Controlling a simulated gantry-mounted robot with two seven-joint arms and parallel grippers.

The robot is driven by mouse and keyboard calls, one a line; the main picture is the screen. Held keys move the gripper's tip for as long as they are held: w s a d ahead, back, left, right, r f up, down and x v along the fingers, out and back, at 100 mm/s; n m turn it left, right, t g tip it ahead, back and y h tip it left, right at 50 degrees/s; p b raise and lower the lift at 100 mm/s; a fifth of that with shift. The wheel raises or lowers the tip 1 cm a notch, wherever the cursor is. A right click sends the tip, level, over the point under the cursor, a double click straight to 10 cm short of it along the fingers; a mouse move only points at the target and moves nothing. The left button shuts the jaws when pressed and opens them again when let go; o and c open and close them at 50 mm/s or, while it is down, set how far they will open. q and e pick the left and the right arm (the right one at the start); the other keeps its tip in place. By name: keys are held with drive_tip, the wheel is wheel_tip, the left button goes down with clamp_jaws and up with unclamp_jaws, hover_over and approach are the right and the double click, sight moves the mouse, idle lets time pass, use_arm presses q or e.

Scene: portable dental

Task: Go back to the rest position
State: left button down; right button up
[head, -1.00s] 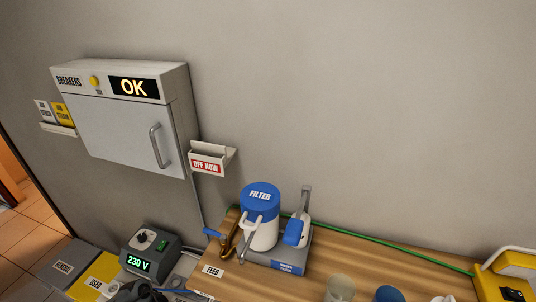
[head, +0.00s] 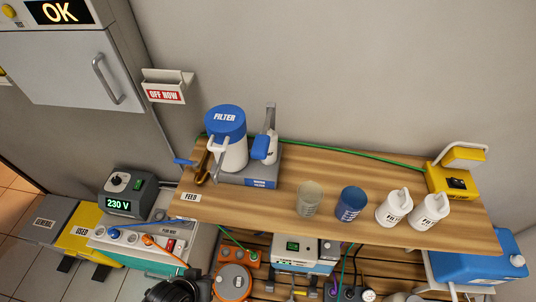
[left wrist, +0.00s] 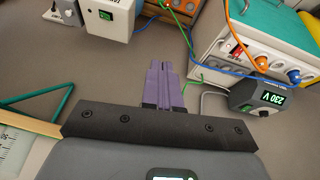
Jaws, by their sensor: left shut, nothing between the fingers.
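My left gripper (left wrist: 164,82) shows in the left wrist view. Its purple fingers are together, with nothing between them. No gripper can be made out clearly in the head view. My right gripper is in neither view.
The wooden bench (head: 270,208) carries the blue-topped filter (head: 226,135), two cups and two white bottles. A 230 V box (head: 128,198) stands left of it. The breaker cabinet (head: 75,60) reads OK. Cables run below the bench.

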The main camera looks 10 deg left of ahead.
use_arm(q)
wheel_tip(320, 180, up, 39)
drive_tip(key=s+a+m+g+p, duration=0.1)
drive_tip(key=s+m+p, duration=0.1)
drive_tip(key=p, duration=3.6)
drive_tip(key=shift+m, duration=0.9)
drive_tip(key=shift+f, duration=0.1)
